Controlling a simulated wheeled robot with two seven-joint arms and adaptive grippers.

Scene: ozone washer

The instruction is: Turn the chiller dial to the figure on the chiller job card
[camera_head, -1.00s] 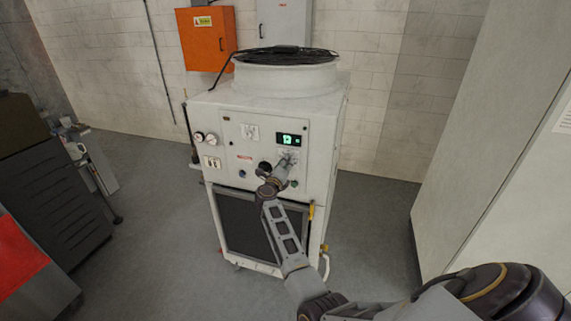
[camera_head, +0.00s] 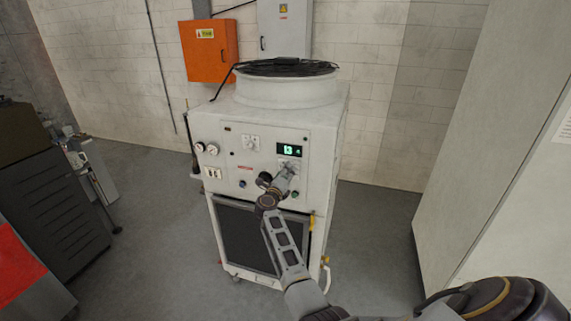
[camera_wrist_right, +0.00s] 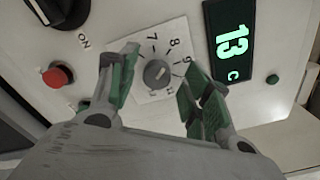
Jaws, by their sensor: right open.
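The white chiller (camera_head: 275,130) stands against the back wall with its control panel facing me. The dial (camera_wrist_right: 157,74) is a small grey knob on a white plate, with 7, 8 and 9 readable around it; other figures are partly hidden or too small to read. The display (camera_wrist_right: 230,40) reads 13 C and also shows in the head view (camera_head: 289,150). My right gripper (camera_wrist_right: 160,75) is open, its green-padded fingers on either side of the dial with gaps to the knob. My left gripper and the chiller job card are not visible.
A red button (camera_wrist_right: 58,76), a black rotary switch (camera_wrist_right: 62,10) marked ON and a green button (camera_wrist_right: 272,79) sit around the dial. An orange box (camera_head: 209,50) and a grey cabinet (camera_head: 284,28) hang on the wall. A tall pale cabinet (camera_head: 490,130) stands at right.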

